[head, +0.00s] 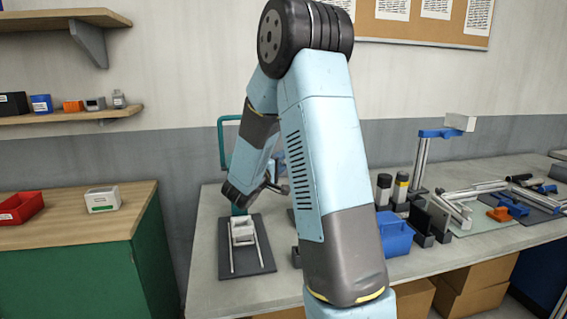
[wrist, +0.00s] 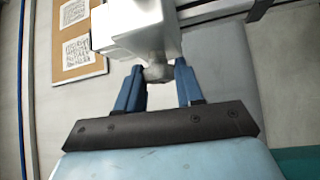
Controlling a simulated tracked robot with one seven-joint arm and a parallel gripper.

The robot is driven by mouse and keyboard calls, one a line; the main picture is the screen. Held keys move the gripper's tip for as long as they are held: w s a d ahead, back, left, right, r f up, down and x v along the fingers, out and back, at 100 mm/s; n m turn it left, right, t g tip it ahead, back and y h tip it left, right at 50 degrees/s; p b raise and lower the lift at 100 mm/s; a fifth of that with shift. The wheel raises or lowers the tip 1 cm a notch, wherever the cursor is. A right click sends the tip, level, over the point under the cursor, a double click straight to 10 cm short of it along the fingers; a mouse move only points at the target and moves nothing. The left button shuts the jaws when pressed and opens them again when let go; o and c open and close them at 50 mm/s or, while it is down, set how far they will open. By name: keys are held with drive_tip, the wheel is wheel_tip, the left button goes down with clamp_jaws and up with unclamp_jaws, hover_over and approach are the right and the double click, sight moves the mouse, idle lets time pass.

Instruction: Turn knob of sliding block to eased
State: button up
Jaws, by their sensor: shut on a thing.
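In the wrist view, the sliding block (wrist: 137,24) is a white body with a small grey knob (wrist: 157,73) on the side facing me. My gripper (wrist: 158,75) has its two blue fingers on either side of the knob, shut on it. A silver rail (wrist: 215,10) runs from the block to the upper right. The knob's marking cannot be read. In the head view, a white piece with two pale rods (head: 242,231) lies on a dark plate on the bench, just below the end of my arm. My fingers are not clearly visible there.
The grey bench (head: 210,285) also holds a blue bin (head: 395,235), dark-capped cylinders (head: 383,188) and a post with a blue arm (head: 420,160). A green frame (head: 222,135) stands behind the plate. A wooden-topped cabinet (head: 75,225) with a red tray (head: 20,207) is at left.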

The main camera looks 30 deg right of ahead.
drive_tip(key=shift+a+f+n+y, duration=0.1)
drive_tip(key=shift+a+n+y, duration=0.05)
drive_tip(key=shift+n+y, duration=0.15)
drive_tip(key=shift+w+a+r+n+g+y, duration=0.1)
drive_tip(key=shift+r+n+g+y, duration=0.05)
drive_tip(key=shift+n+g+y, duration=1.35)
drive_tip(key=shift+w+a+r+n+g+y, duration=0.1)
drive_tip(key=shift+n+g+y, duration=1.1)
drive_tip(key=shift+n, duration=0.5)
drive_tip(key=shift+d, duration=0.1)
drive_tip(key=o, duration=1)
drive_tip(key=shift+d+r, duration=0.1)
drive_tip(key=shift+r, duration=0.1)
drive_tip(key=shift+o, duration=0.2)
drive_tip(key=shift+r, duration=0.1)
